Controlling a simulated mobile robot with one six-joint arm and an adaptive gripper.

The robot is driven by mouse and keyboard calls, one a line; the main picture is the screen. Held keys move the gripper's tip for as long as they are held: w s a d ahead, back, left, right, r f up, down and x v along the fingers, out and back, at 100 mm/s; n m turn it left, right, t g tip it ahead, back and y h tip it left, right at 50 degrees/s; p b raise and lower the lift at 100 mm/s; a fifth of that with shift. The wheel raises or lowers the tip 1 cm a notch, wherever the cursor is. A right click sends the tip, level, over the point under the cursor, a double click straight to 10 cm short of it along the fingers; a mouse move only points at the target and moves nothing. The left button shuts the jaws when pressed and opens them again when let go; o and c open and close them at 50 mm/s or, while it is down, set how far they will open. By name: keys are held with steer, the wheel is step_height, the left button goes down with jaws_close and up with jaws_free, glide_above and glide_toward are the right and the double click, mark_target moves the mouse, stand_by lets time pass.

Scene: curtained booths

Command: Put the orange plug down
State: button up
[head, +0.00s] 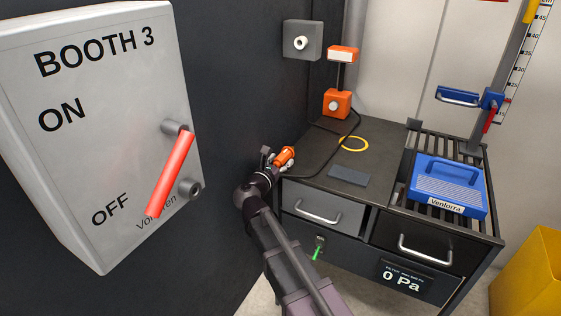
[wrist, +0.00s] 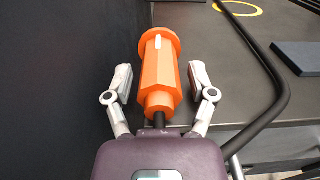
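The orange plug (head: 285,156) is at the left edge of the dark counter (head: 325,168), close to the dark wall. In the wrist view the plug (wrist: 159,72) points away from me, its wide end far and its black cable end near my palm. My gripper (wrist: 160,82) is open around it, one finger on each side with a narrow gap to the plug. In the head view my gripper (head: 275,160) partly covers the plug's near end. I cannot tell whether the plug touches the counter.
A yellow ring (head: 353,144) and a dark blue-grey pad (head: 348,175) lie on the counter. A black cable (wrist: 275,85) runs along its left part. An orange box (head: 337,104) stands behind. A blue case (head: 447,186) sits on the slatted rack at right.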

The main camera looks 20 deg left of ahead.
steer(key=shift+s+r, duration=0.1)
steer(key=shift+r, duration=0.1)
stand_by(0.4)
steer(key=s+a, duration=0.2)
steer(key=s, duration=0.9)
steer(key=shift+s, duration=0.3)
steer(key=shift+c, duration=0.2)
